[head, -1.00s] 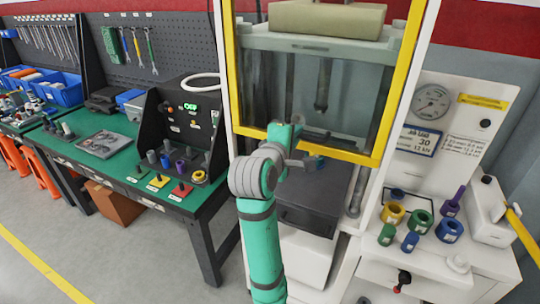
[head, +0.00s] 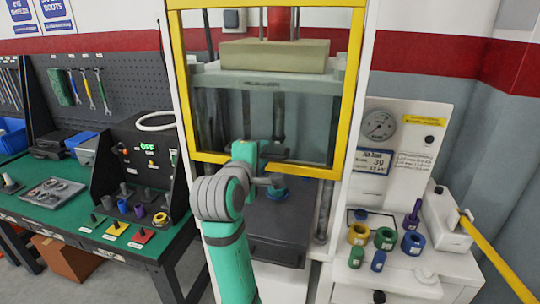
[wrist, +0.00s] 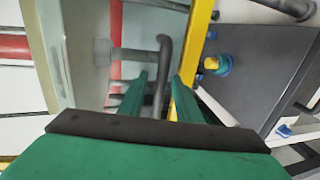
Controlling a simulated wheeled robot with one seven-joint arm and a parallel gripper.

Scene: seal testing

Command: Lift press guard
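The press guard (head: 345,85) is a clear panel in a yellow frame on the front of the press. Its yellow lower bar (head: 310,172) hangs above the dark press bed. My gripper (head: 262,160) is at the middle of that bar in the head view. In the wrist view my two green fingers (wrist: 163,95) stand apart, with a dark curved bar (wrist: 163,60) seen between them. The guard's yellow edge (wrist: 202,35) passes by the right finger. Contact with the guard cannot be told.
A blue part (head: 276,194) sits on the press bed (head: 275,225), below the guard. A green bench (head: 60,200) with a control box is at left. A white side table (head: 400,270) at right holds several coloured rings. A yellow lever (head: 495,265) juts out at far right.

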